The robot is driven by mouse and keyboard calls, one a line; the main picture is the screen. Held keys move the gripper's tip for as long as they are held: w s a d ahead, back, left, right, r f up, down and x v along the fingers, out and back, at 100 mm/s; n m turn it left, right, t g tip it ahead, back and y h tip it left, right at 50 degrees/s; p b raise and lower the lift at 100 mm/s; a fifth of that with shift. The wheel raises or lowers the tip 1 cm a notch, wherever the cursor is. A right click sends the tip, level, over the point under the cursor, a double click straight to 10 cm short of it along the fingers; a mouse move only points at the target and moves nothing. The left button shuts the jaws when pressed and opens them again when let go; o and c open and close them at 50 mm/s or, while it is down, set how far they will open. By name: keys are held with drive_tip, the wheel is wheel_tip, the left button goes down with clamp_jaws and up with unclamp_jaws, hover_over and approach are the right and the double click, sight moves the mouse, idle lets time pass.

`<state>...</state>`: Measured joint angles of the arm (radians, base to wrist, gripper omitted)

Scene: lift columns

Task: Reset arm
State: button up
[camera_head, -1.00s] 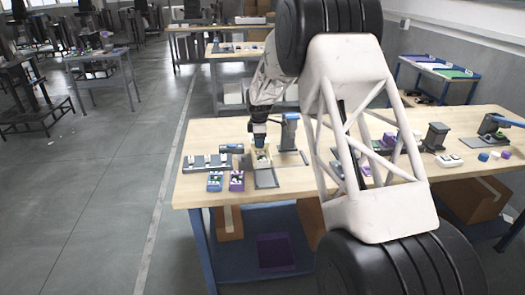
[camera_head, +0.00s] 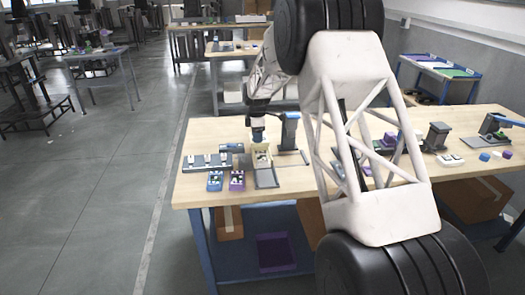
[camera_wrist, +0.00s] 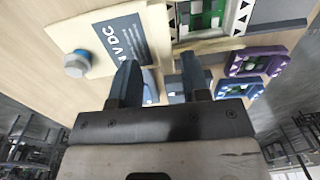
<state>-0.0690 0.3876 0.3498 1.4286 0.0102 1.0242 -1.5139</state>
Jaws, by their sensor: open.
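My gripper (camera_head: 258,139) is above the left part of the wooden bench (camera_head: 205,163), over a small cream box (camera_head: 262,158). In the wrist view, my gripper (camera_wrist: 160,78) shows two dark fingers apart, with nothing visible held between them. A cream panel with a dark label reading "V DC" (camera_wrist: 120,40) and a round grey-blue knob (camera_wrist: 77,63) lies beyond the left finger. A green circuit board (camera_wrist: 205,15) shows in the box at the top. Whether the fingertips touch anything is unclear.
A purple module (camera_wrist: 258,62) and a blue module (camera_wrist: 240,88) lie right of the fingers. My arm hides the bench's middle. The right part holds several small items.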

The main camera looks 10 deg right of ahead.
wheel_tip(320, 180, up, 6)
drive_tip(key=w+d, duration=0.1)
drive_tip(key=shift+w+d+f+t, duration=0.2)
drive_tip(key=shift+d+t, duration=0.2)
drive_tip(key=s+d+r+m, duration=0.1)
drive_tip(key=s+r+m, duration=0.3)
drive_tip(key=s, duration=0.6)
drive_tip(key=s+d+r+m+t, duration=0.1)
drive_tip(key=s+r+m, duration=0.1)
drive_tip(key=s+r, duration=0.65)
drive_tip(key=s+d+r+m, duration=0.1)
drive_tip(key=s+r+m, duration=0.2)
drive_tip(key=s, duration=1)
drive_tip(key=s+d+f+m, duration=0.1)
drive_tip(key=s+m, duration=0.3)
drive_tip(key=s, duration=1.2)
drive_tip(key=s+d+f+m+t, duration=0.1)
drive_tip(key=s+m, duration=0.4)
drive_tip(key=s, duration=1.2)
drive_tip(key=shift+d+f, duration=0.15)
drive_tip(key=shift+f, duration=0.75)
